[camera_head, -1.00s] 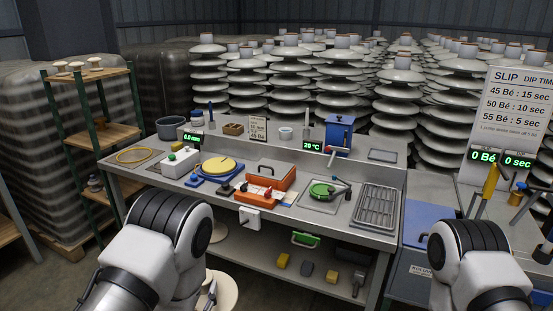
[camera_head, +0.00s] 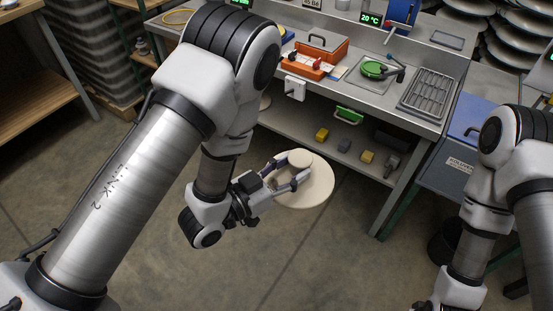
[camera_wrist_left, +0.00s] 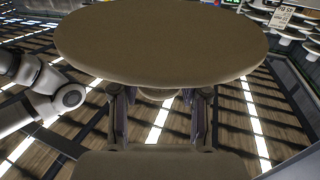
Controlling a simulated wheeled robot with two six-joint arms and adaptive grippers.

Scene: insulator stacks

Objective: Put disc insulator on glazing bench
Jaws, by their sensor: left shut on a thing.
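The disc insulator (camera_head: 312,192) is a wide, cream-coloured disc with a round cap (camera_head: 300,158). My left gripper (camera_head: 294,174) is shut on it, with the fingers at the cap. It is held in front of the glazing bench (camera_head: 385,112), apart from it and lower than its top. The disc (camera_wrist_left: 160,40) fills the upper middle of the left wrist view, with the fingers (camera_wrist_left: 160,108) below it and part of the grip hidden. The bench is grey steel with a lower shelf. My right arm is at the right of the head view, its gripper cut off below.
Several small blocks lie on the lower shelf. A blue cabinet (camera_head: 450,158) stands at the right. The floor before the bench is clear.

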